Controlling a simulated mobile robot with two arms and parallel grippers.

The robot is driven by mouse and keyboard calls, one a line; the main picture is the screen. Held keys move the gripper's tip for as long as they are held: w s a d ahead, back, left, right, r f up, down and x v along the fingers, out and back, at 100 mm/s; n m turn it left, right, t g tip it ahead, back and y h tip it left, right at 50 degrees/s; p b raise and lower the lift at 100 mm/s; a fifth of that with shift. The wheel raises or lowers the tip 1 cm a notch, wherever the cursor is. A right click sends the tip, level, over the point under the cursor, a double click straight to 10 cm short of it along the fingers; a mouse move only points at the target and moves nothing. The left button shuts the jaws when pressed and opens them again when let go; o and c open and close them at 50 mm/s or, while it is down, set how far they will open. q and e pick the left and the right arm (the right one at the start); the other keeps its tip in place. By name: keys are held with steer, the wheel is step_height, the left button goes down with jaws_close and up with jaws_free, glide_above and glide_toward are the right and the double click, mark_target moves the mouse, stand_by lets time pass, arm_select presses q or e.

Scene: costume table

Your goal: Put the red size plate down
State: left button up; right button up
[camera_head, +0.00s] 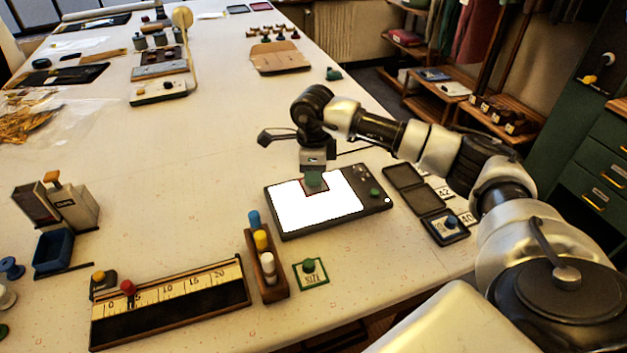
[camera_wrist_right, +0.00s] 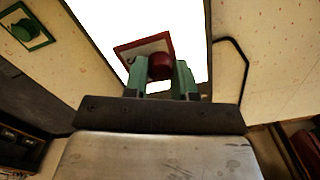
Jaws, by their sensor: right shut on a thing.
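The red size plate is a small square with a red rim and a red knob. In the right wrist view the plate (camera_wrist_right: 128,52) shows with its knob between the green fingertips of my right gripper (camera_wrist_right: 161,72). In the head view my right gripper (camera_head: 315,179) points down over the bright white panel of a dark device (camera_head: 283,223), shut on the plate's knob. Only the plate's red edge (camera_head: 325,188) shows there, around the fingers. I cannot tell whether the plate touches the panel. My left gripper is not in view.
A green size plate (camera_head: 311,273) lies in front of the device. A wooden holder with colored pegs (camera_head: 279,287) and a ruler board (camera_head: 172,309) stand to its left.

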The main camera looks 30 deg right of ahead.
step_height(320, 180, down, 3)
steer(key=shift+f+p, duration=0.2)
steer(key=shift+p, duration=0.35)
steer(key=shift+f, duration=0.4)
steer(key=o, duration=0.9)
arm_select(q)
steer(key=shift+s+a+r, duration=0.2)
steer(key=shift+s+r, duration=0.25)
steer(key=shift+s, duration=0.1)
arm_select(e)
steer(key=shift+r, duration=0.1)
